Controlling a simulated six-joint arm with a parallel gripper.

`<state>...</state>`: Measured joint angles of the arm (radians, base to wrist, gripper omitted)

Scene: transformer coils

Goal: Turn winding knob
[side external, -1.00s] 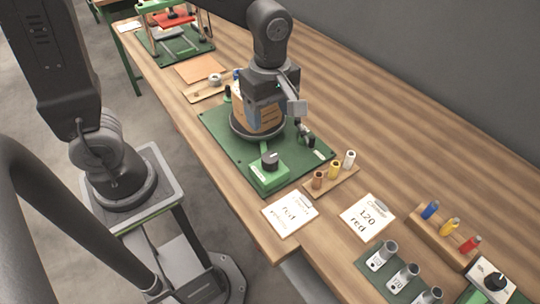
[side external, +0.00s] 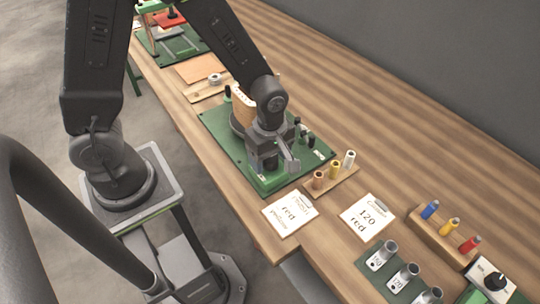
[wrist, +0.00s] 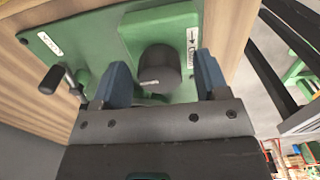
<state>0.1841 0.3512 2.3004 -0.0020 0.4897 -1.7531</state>
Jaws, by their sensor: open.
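The winding knob (wrist: 160,68) is a dark grey cylinder on a green block (wrist: 160,28) with a white arrow label. In the wrist view it shows between the two blue fingers of my gripper (wrist: 163,82), which are open with a gap on each side of the knob. In the side view my gripper (side external: 266,160) is over the front corner of the green baseplate (side external: 222,142), pointing down, and hides the knob. The wound coil (side external: 243,105) stands behind my gripper on the same plate, partly covered by my arm.
Small dark posts (side external: 304,136) stand near the plate's right edge. Two cards (side external: 290,213) (side external: 367,217) lie in front. Colored handles (side external: 450,226) and grey cups (side external: 402,276) are at lower right.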

